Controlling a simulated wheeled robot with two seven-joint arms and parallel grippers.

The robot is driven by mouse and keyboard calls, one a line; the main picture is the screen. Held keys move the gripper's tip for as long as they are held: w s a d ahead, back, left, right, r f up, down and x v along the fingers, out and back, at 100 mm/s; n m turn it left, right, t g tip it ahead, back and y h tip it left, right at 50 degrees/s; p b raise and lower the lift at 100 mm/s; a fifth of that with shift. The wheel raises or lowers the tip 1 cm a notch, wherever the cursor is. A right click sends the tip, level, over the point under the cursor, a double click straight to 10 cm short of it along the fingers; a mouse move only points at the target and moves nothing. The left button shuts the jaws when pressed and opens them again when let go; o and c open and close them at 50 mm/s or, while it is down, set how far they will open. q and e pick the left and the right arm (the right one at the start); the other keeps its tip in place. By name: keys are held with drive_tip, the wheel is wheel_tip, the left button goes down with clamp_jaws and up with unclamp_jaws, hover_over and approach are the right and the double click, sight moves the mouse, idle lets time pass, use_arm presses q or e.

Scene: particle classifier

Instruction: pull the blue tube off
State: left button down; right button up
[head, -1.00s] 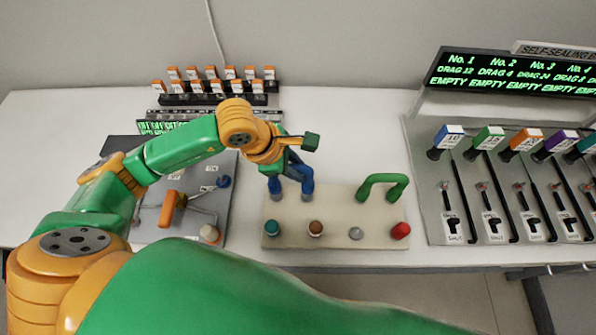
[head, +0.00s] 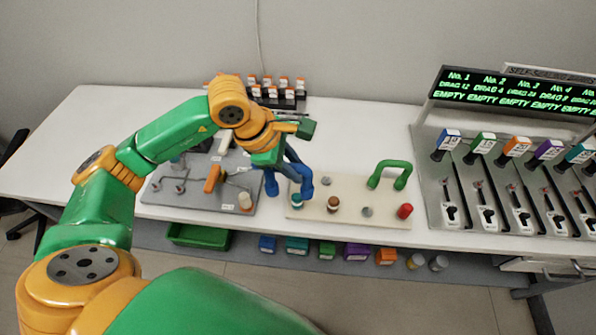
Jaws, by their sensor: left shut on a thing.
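The blue tube (head: 305,181) is an upside-down U, with its two ends pointing down. My left gripper (head: 288,142) is shut on its upper part, and the fingers hide most of the bend. One leg hangs past the left edge of the beige board (head: 345,208) and the other is over its left part. The tube looks raised off the board; a bare grey stub (head: 326,181) shows to its right. My right gripper is not in view.
A green tube (head: 388,168) stands on the board's right side, behind a red knob (head: 405,211). A grey panel (head: 205,192) with an orange handle is to the left. A dispenser rack (head: 490,190) stands at the right. The table's left part is clear.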

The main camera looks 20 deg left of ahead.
use_arm(q)
drive_tip(key=shift+w+r+p, duration=0.55)
drive_tip(key=shift+r, duration=0.1)
drive_tip(key=shift+r+p, duration=0.35)
drive_tip(key=shift+r, duration=1.15)
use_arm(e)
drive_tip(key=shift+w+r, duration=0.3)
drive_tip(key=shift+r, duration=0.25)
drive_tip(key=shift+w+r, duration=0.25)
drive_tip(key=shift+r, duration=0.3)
use_arm(q)
wheel_tip(320, 180, up, 3)
drive_tip(key=shift+f, duration=0.1)
drive_tip(key=shift+a, duration=0.1)
